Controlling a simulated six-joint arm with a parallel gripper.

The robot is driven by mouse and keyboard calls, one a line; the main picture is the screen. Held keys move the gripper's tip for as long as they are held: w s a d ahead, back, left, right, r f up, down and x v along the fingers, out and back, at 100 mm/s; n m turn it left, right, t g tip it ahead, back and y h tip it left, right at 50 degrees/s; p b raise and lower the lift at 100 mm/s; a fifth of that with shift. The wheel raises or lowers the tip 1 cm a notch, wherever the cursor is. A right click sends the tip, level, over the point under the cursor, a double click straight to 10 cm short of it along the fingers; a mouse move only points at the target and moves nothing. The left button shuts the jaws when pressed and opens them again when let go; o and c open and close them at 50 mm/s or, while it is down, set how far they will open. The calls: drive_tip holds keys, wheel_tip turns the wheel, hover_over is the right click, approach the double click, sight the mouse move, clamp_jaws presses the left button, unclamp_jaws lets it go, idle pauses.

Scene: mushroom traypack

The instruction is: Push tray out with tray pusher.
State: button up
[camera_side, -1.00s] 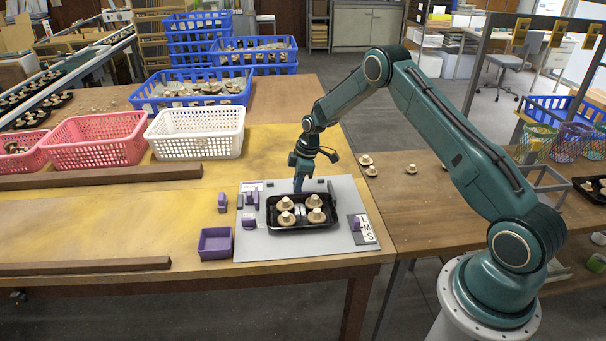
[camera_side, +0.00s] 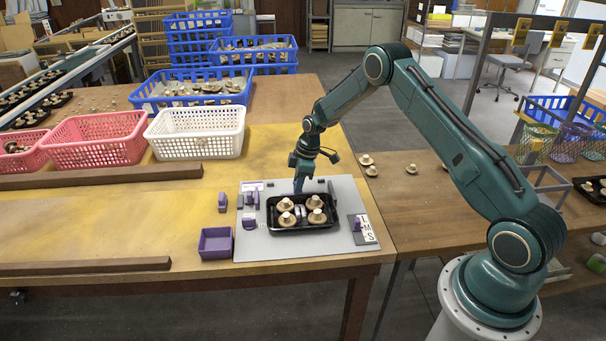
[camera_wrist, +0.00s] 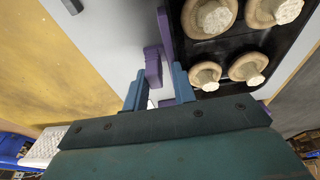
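A black tray (camera_side: 328,227) with several pale-brown mushrooms lies on the grey mat; its edge also shows in the wrist view. My gripper (camera_side: 298,190) points down close behind the tray's back edge in the side view. In the wrist view its two blue fingers (camera_wrist: 158,78) stand apart beside the tray. A purple piece (camera_wrist: 153,68), apparently the tray pusher, shows between the fingertips, with a long purple bar running beside the tray. Whether the fingers are clamped on it is not clear. The pusher's lower part is hidden.
A white basket (camera_side: 196,136) stands behind.

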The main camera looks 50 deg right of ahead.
drive_tip(key=shift+o, duration=0.9)
drive_tip(key=shift+s+a+f, duration=0.25)
drive_tip(key=shift+s+a, duration=0.2)
drive_tip(key=shift+s, duration=0.1)
drive_tip(key=shift+v, duration=1.7)
drive_tip(key=shift+w+d, duration=0.15)
drive_tip(key=shift+d, duration=0.05)
drive_tip(key=shift+r, duration=0.15)
drive_tip(key=shift+a+r, duration=0.1)
drive_tip(key=shift+r, duration=0.15)
drive_tip(key=s+a+r+m, duration=0.1)
drive_tip(key=s+a+r, duration=0.25)
drive_tip(key=r, duration=0.45)
drive_tip(key=s+a+r+m+t+h, duration=0.1)
drive_tip(key=s+a+r+m, duration=0.2)
drive_tip(key=r, duration=0.6)
drive_tip(key=s+a+r, duration=0.3)
drive_tip(key=s+r, duration=0.2)
drive_tip(key=r, duration=0.3)
drive_tip(key=s+a+r+m+t, duration=0.1)
drive_tip(key=s+a+r+m, duration=0.1)
drive_tip(key=s, duration=1)
drive_tip(key=s+a+r+m+t, duration=0.1)
drive_tip(key=s+a+r+m, duration=0.2)
drive_tip(key=s, duration=1)
drive_tip(key=shift+s+a+t+h, duration=0.15)
drive_tip(key=shift+a+t+h, duration=0.05)
drive_tip(key=shift+t+h, duration=0.1)
